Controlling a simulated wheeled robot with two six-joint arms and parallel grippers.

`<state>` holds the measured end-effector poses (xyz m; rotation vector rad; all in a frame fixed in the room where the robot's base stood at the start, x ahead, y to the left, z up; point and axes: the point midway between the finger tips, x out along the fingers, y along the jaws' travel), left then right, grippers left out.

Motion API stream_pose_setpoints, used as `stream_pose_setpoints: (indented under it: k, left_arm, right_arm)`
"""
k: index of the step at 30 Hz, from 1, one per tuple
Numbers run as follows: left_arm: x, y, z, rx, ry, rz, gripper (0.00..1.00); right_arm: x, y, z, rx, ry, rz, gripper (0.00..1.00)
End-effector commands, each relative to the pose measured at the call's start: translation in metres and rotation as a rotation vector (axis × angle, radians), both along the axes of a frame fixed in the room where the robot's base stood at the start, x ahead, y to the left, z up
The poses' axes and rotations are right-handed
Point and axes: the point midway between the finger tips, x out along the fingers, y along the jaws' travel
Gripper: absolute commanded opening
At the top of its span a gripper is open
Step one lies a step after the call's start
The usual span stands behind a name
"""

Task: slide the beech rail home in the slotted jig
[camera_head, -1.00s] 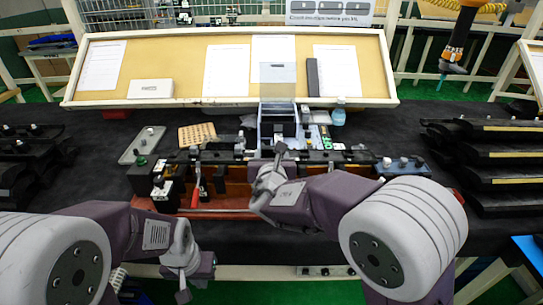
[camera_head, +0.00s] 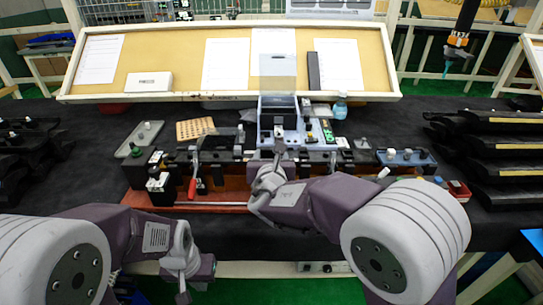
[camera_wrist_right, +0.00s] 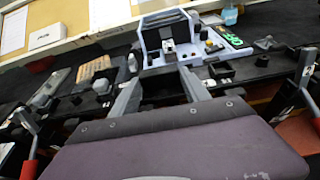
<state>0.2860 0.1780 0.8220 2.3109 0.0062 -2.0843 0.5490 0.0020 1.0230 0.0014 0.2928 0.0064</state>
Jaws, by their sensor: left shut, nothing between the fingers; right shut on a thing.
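The jig is a long, low assembly on the black table, with a dark bar (camera_head: 222,157) across its top and a reddish-brown base (camera_head: 232,206) along its front. No pale rail stands out clearly, so I cannot tell which piece is the beech rail. My right gripper (camera_head: 278,150) is at the middle of the dark bar. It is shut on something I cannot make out. In the right wrist view its fingers (camera_wrist_right: 158,92) straddle a dark stretch of the jig. My left gripper (camera_head: 184,292) is shut and empty, low in front of the table edge.
A blue-grey box (camera_head: 292,138) stands behind the jig. A perforated tan board (camera_head: 195,128), a grey tray (camera_head: 140,138) and a small bottle (camera_head: 340,107) lie around it. Red-handled clamps (camera_head: 193,188) stand along the jig. Black racks (camera_head: 495,146) stand at the right.

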Motion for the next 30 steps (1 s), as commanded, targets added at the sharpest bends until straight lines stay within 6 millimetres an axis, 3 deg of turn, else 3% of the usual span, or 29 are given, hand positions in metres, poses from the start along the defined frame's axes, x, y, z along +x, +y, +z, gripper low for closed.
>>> stream_pose_setpoints:
  k: [30]
  left_arm:
    - [0.000, 0.000, 0.005, 0.000, 0.000, 0.000, 0.00]
  right_arm:
    - [0.000, 0.021, 0.000, 0.001, -0.002, 0.000, 0.00]
